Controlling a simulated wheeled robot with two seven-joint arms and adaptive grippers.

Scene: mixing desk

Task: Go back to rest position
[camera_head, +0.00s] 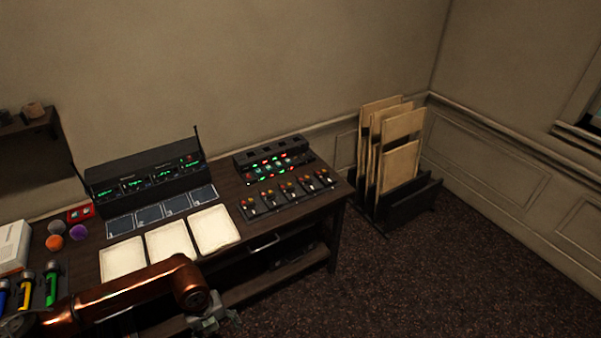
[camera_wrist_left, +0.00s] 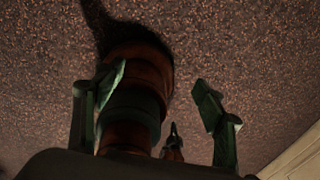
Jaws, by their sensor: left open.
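My left gripper (camera_head: 212,322) is at the lower edge of the head view, at the end of the copper arm, in front of the desk (camera_head: 84,257). In the left wrist view the left gripper (camera_wrist_left: 160,84) has its two green-lit fingers spread apart, with nothing between their tips. Dark speckled floor and a reddish-dark cylindrical part of my own body show beyond the fingers.
White trays (camera_head: 171,242), a control panel (camera_head: 288,194) and a dark console (camera_head: 147,181) stand on the desk. Coloured tubes (camera_head: 51,283) and small balls (camera_head: 56,242) are at left. A rack of boards (camera_head: 392,150) stands right of the desk. Floor (camera_head: 400,275) at lower right is clear.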

